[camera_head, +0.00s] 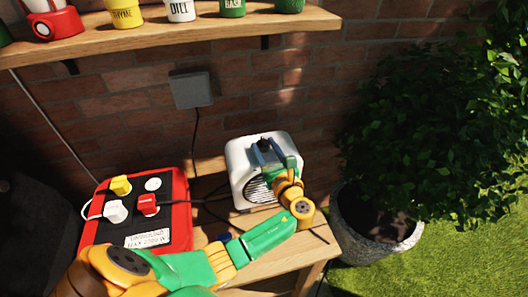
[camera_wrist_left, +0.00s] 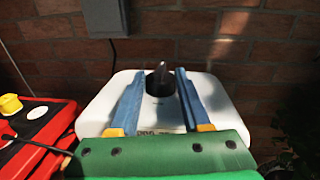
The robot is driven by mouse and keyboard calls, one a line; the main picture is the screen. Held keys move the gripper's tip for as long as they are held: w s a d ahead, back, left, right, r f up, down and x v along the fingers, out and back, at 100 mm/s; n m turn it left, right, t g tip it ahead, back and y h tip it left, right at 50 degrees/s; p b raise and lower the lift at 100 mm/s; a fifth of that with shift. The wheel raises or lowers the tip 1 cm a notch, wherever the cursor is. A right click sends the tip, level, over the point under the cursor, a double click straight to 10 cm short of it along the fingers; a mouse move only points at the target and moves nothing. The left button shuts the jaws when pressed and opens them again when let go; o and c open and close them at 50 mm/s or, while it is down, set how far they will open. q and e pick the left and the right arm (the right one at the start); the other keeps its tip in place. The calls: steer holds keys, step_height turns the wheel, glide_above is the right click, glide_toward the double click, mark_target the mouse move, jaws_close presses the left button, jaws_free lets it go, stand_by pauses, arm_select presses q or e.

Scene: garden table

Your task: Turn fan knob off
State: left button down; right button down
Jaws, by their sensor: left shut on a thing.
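The fan (camera_head: 243,154) is a white box with rounded corners and a round dark grille on its front. It stands on the wooden table against the brick wall. Its black knob (camera_head: 264,142) is on top, and it also shows in the left wrist view (camera_wrist_left: 160,80). My left gripper (camera_head: 266,152) reaches over the fan from the front, with its blue fingers on either side of the knob, shut on it. The fingers and wrist hide part of the fan's front and top. My right gripper is in neither view.
A red panel (camera_head: 184,222) with yellow, white and red plugs lies left of the fan. A grey wall box (camera_head: 191,90) with a cable is above. A shelf (camera_head: 180,40) of pots hangs higher. A potted bush (camera_head: 375,235) stands at the right.

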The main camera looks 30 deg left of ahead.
arm_select(q)
steer(key=shift+w+n+g+y+b, duration=0.2)
steer(key=shift+n+g+y+b, duration=0.5)
steer(key=shift+g, duration=0.4)
steer(key=shift+c, duration=1.8)
jaws_free()
steer(key=shift+s, duration=0.1)
steer(key=b+v, duration=0.1)
steer(key=v, duration=0.6)
